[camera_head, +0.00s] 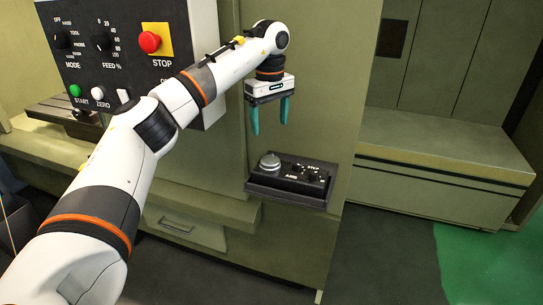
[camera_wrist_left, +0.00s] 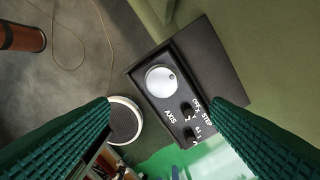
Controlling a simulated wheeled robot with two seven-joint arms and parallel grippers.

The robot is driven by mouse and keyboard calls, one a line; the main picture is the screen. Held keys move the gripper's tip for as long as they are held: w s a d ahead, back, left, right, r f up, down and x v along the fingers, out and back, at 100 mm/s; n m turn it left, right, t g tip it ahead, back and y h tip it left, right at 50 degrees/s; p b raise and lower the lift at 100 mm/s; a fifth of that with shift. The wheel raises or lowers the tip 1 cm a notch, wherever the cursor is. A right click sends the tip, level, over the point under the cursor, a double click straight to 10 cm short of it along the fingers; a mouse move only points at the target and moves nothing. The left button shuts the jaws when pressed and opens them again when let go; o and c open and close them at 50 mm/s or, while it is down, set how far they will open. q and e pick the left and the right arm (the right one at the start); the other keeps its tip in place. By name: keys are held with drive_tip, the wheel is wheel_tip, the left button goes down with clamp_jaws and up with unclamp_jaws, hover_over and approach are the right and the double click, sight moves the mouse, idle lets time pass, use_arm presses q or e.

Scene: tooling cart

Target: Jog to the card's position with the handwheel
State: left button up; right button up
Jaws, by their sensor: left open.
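The handwheel (camera_head: 270,163) is a silver round knob at the left end of a black box (camera_head: 262,190) on a ledge on the green machine. In the left wrist view the handwheel (camera_wrist_left: 161,81) shows as a pale disc with a small dark dot near its rim. Two black knobs, AXIS (camera_wrist_left: 187,109) and STEP (camera_wrist_left: 190,132), sit beside it on the box. My left gripper (camera_head: 270,127) is open and empty, pointing down above the box, with its teal fingers apart and clear of the handwheel. I cannot make out a card in either view. My right gripper is not in view.
A control panel (camera_head: 120,62) with a red STOP button (camera_head: 149,42), dials and START and ZERO buttons stands left, behind my left arm. A green cabinet (camera_head: 440,160) stands at the right. The air around my left gripper looks clear.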

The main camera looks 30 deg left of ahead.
sight(271, 161)
use_arm(q)
wheel_tip(271, 161, down, 10)
drive_tip(key=p, duration=0.3)
drive_tip(key=shift+f, duration=0.1)
drive_tip(key=shift+w+f, duration=0.1)
drive_tip(key=shift+f, duration=0.5)
drive_tip(key=shift+d, duration=0.1)
drive_tip(key=c, duration=1)
drive_tip(key=shift+n, duration=0.3)
